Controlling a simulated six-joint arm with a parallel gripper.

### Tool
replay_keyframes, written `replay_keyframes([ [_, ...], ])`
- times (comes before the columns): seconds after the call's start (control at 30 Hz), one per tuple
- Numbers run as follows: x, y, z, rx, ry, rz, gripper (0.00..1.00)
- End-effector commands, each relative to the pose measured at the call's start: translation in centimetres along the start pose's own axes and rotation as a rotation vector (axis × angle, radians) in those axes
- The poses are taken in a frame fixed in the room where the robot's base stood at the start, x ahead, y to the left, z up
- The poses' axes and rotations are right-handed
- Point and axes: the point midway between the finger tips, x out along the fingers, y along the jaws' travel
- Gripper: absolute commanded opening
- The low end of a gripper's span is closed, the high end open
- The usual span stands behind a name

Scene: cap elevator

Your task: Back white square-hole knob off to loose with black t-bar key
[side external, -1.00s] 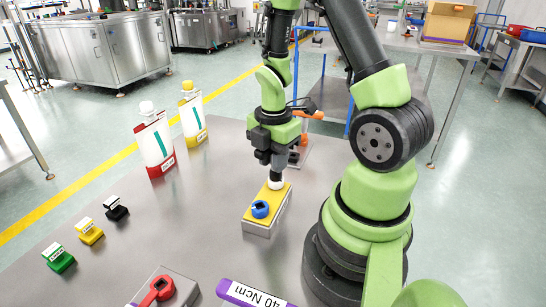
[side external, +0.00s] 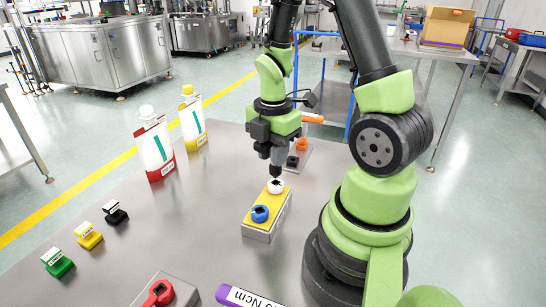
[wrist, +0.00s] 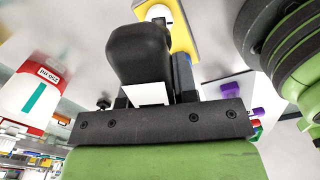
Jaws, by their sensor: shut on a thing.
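My gripper (side external: 277,152) is shut on the black t-bar key (side external: 276,176) and points down over the yellow-topped block (side external: 250,219). The white knob (side external: 275,188) sits at the far end of that block, right below the key. The key's dark lower end is at the top of the knob; I cannot tell whether it is inside the square hole or just above it. In the wrist view the key's black handle (wrist: 140,55) fills the middle and covers most of the white knob (wrist: 158,12).
A red knob (side external: 159,292) is at the front. Black (side external: 116,213), yellow (side external: 88,236) and green (side external: 57,262) labelled pieces and two bottles (side external: 155,150) stand left. Bare table lies between.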

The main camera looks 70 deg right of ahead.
Motion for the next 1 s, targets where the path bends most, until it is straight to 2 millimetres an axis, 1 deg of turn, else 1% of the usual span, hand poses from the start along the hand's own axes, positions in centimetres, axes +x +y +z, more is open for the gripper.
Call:
replay_keyframes([
  [0.6,-3.2,0.1,0.0,0.000,0.000,0.003,0.00],
  [1.0,-3.4,0.0,0.0,0.002,0.000,0.001,0.00],
])
